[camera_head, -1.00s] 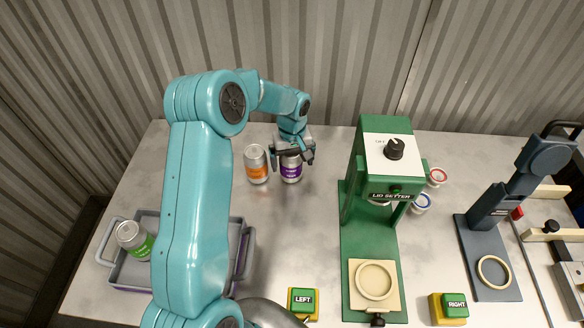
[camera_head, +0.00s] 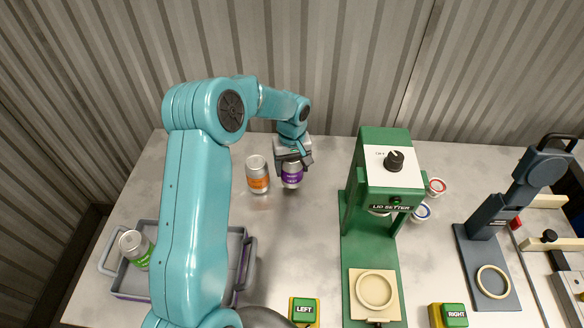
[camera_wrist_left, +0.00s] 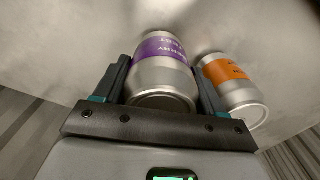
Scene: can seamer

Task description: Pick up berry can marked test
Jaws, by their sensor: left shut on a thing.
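The berry can (camera_head: 292,175) is silver with a purple label and stands upright on the table behind the middle. In the left wrist view its purple label with white lettering (camera_wrist_left: 162,48) shows between the two fingers. My left gripper (camera_head: 293,160) comes down over the can from behind, and its fingers (camera_wrist_left: 163,85) are shut on the can's sides. The can's upper part is partly hidden by the gripper in the head view. My right gripper is not in view.
An orange-labelled can (camera_head: 257,175) stands close to the left of the berry can. A grey tray (camera_head: 247,265) holds a green-labelled can (camera_head: 136,248). The green lid setter (camera_head: 388,180) stands to the right, with table space between.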

